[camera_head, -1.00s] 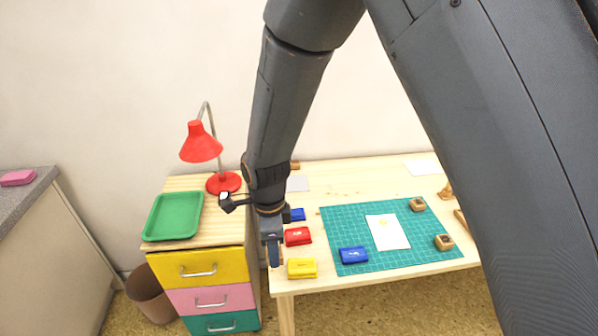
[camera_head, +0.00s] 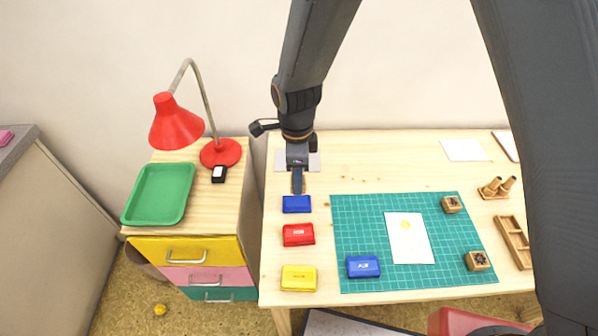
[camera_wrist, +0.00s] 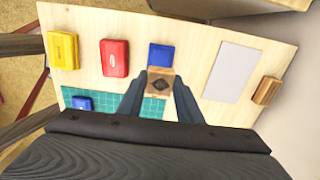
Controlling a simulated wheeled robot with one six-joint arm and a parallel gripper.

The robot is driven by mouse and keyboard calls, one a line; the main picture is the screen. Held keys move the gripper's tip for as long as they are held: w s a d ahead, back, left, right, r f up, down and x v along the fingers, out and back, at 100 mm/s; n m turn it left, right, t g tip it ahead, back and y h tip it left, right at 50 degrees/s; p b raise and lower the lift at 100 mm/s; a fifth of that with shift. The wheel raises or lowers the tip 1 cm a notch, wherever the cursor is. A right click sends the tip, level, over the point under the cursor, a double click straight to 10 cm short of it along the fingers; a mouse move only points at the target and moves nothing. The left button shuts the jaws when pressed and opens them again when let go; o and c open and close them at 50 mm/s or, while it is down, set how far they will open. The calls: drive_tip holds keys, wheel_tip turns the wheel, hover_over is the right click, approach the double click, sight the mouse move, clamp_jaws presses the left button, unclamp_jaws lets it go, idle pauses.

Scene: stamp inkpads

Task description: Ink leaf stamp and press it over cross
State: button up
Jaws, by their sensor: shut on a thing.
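My gripper (camera_head: 297,187) is shut on a small wooden stamp (camera_wrist: 160,82). The stamp's visible face carries a dark mark that may be a leaf. In the head view my gripper hangs at the table's back left, behind the small blue inkpad (camera_head: 297,205); I cannot tell its height. The blue pad shows just beyond the stamp in the wrist view (camera_wrist: 161,55). A red inkpad (camera_head: 298,235) and a yellow inkpad (camera_head: 299,279) stand in front of it. A white card (camera_head: 409,245) with a yellow mark lies on the green mat (camera_head: 355,215); no cross is readable.
Another blue pad (camera_head: 363,267) and two wooden stamps (camera_head: 452,204) (camera_head: 478,261) stand on the mat. A wooden tray (camera_head: 514,243) and a peg stand (camera_head: 495,189) are at right. A red lamp (camera_head: 221,153) and green tray (camera_head: 160,193) occupy the drawer unit. The back middle table is clear.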

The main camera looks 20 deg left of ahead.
drive_tip(key=b, duration=0.5)
hover_over(297, 202)
drive_tip(key=shift+w+f, duration=0.1)
drive_tip(key=shift+f, duration=2.55)
drive_tip(key=shift+f, duration=0.5)
drive_tip(key=shift+f+p, duration=0.15)
drive_tip(key=shift+p, duration=0.2)
drive_tip(key=shift+r, duration=0.2)
drive_tip(key=shift+r+p, duration=0.35)
drive_tip(key=shift+p, duration=0.15)
drive_tip(key=shift+r, duration=0.2)
drive_tip(key=shift+r+p, duration=2.45)
drive_tip(key=shift+r, duration=0.3)
